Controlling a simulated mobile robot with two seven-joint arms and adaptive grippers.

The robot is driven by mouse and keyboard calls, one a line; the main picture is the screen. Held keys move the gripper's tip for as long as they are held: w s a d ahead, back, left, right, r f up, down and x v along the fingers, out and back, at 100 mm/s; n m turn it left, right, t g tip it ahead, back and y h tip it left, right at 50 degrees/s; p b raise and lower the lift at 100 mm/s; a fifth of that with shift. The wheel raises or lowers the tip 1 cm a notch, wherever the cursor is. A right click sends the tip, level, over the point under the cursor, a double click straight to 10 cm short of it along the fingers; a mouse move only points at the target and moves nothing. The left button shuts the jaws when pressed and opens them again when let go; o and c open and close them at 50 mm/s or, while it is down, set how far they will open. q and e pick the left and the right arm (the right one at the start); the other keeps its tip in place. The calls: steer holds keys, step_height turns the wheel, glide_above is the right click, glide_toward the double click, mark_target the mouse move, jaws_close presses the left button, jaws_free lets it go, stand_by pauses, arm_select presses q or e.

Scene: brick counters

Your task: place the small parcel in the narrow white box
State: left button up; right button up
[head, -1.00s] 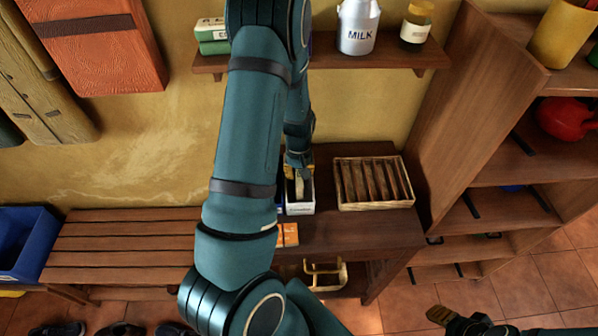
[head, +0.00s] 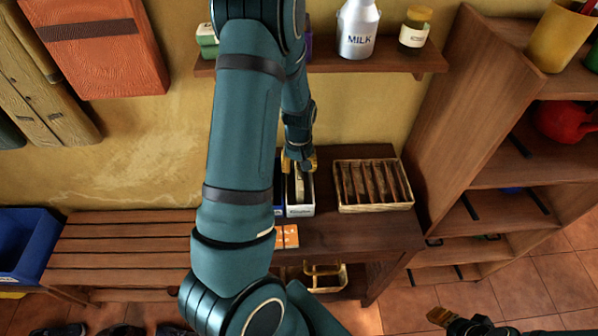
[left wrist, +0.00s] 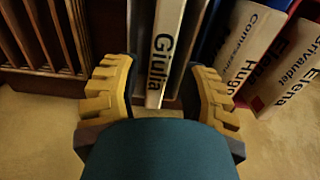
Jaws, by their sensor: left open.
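The narrow white box (head: 300,211) stands on the dark wooden counter. A slim beige piece, which looks like the small parcel (head: 299,191), stands inside it on edge. My left gripper (head: 299,163) is open just above and behind the parcel, its yellow fingers apart. In the left wrist view, the open fingers (left wrist: 158,85) flank a pale upright face lettered "Giulia" (left wrist: 163,45). I cannot tell there where parcel and box meet. My right gripper (head: 443,317) is low at the right, only partly visible, away from the counter.
A slatted wooden tray (head: 375,207) stands right of the white box. A blue box edge (head: 279,205) and an orange item (head: 286,237) lie by my left arm. A shelf above holds a milk can (head: 357,30) and a jar (head: 415,28). A wooden shelf unit stands right.

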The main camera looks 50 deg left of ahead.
arm_select(q)
step_height(320, 180, up, 8)
steer(key=p, duration=0.1)
steer(key=d+f+m, duration=0.1)
steer(key=d+f, duration=0.3)
steer(key=d, duration=0.2)
steer(key=d+f+m+h, duration=0.1)
steer(key=d+f+m, duration=0.1)
steer(key=d, duration=0.4)
steer(key=d+f+m+t, duration=0.1)
steer(key=d+f, duration=0.4)
steer(key=d, duration=0.1)
steer(key=shift+w+d+f+m+h, duration=0.2)
steer(key=shift+w+f+m+h, duration=0.1)
steer(key=shift+w+m+h, duration=0.1)
steer(key=s+d+f+m+h, duration=0.1)
steer(key=s+d, duration=0.1)
steer(key=d, duration=0.4)
steer(key=s+d+f+m+t+h, duration=0.1)
steer(key=s+d+f+m, duration=0.1)
steer(key=d, duration=0.5)
steer(key=shift+s+d, duration=0.2)
steer(key=shift+s, duration=0.25)
steer(key=shift+f, duration=0.1)
